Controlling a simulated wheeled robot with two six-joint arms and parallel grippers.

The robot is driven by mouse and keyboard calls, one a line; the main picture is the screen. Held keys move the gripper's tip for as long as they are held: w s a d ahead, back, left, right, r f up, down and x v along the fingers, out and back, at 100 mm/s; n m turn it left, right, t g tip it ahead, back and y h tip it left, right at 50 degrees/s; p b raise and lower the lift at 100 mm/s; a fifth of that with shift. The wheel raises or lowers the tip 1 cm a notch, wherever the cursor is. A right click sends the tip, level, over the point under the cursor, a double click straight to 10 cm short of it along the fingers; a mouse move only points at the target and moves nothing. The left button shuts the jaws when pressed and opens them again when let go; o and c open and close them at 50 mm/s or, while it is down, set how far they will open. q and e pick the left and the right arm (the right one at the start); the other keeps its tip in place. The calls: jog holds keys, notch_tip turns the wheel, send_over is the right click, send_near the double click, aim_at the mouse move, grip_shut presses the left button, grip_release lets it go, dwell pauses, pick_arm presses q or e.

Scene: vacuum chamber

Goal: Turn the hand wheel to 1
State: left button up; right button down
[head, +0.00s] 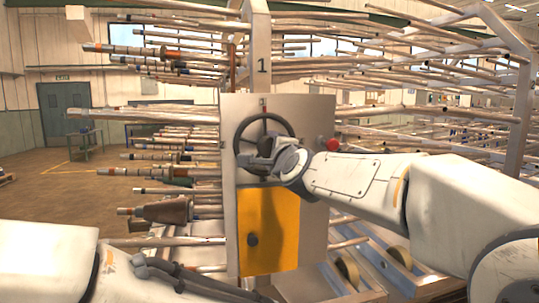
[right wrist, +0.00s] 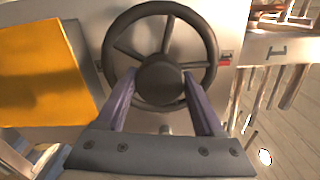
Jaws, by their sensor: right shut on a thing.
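The dark hand wheel (head: 241,128) is mounted on the upper part of a grey metal panel. In the right wrist view the wheel (right wrist: 112,35) fills the upper middle, with its spokes and round hub showing. My right gripper (head: 266,147) reaches in from the right in front of the wheel. In the right wrist view its two purple-grey fingers (right wrist: 159,82) lie on either side of the hub, shut on it. A small red mark (right wrist: 226,61) sits on the panel just outside the rim. My left gripper is out of view; only part of my left arm shows.
The panel (head: 315,110) carries a red knob (head: 333,144) right of the wheel and a yellow door (head: 271,232) below. A post above bears the number 1 (head: 262,67). Many long rods (head: 150,113) stick out left and behind. Open floor (head: 40,190) lies far left.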

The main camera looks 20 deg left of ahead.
jog(key=shift+f, duration=0.1)
dwell(0.5)
grip_release()
jog(key=shift+b+v, duration=1.2)
jog(key=shift+v, duration=4.1)
